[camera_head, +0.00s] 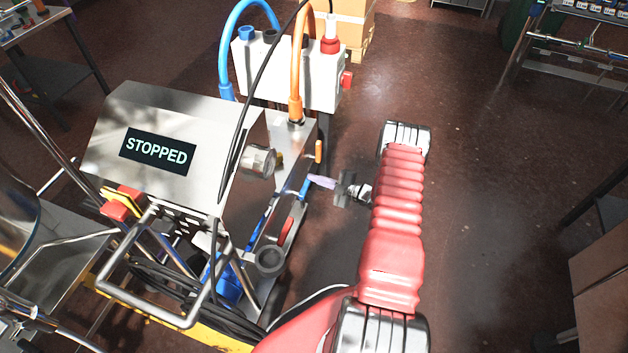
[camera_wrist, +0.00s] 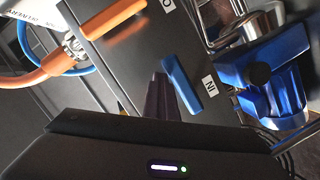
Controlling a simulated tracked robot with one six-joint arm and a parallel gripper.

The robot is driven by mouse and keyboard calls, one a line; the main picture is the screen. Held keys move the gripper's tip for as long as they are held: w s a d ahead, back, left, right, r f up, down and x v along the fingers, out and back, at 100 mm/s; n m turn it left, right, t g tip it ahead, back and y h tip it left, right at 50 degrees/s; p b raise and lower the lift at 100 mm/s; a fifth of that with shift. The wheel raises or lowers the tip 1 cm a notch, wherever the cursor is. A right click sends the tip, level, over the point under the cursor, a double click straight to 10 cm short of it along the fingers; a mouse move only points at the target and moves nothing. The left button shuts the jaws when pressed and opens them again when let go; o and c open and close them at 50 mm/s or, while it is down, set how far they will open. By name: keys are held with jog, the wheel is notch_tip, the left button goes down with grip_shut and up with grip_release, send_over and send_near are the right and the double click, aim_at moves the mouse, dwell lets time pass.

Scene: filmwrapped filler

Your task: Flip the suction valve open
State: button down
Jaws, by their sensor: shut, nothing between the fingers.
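A blue lever (camera_wrist: 182,85) stands on the dark panel beside a label (camera_wrist: 209,86) that reads IN, upside down in the wrist view; it appears to be the suction valve's handle. It also shows in the head view (camera_head: 305,187), at the panel's right side. An orange lever (camera_wrist: 114,18) is at the upper left, near a cut-off label with an O. My gripper (camera_wrist: 158,80) is shut and empty, its dark fingertips just left of the blue lever. I cannot tell whether they touch. In the head view my gripper (camera_head: 314,180) points left at the blue lever.
The machine's display (camera_head: 157,151) reads STOPPED. A white box (camera_head: 285,75) with blue and orange hoses stands behind. A blue fitting (camera_wrist: 275,85) with metal pipework is right of the lever.

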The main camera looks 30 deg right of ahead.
jog(key=s+d+r, duration=0.6)
jog(key=s, duration=0.1)
jog(key=shift+s, duration=0.3)
jog(key=shift+a+r, duration=0.1)
dwell(0.6)
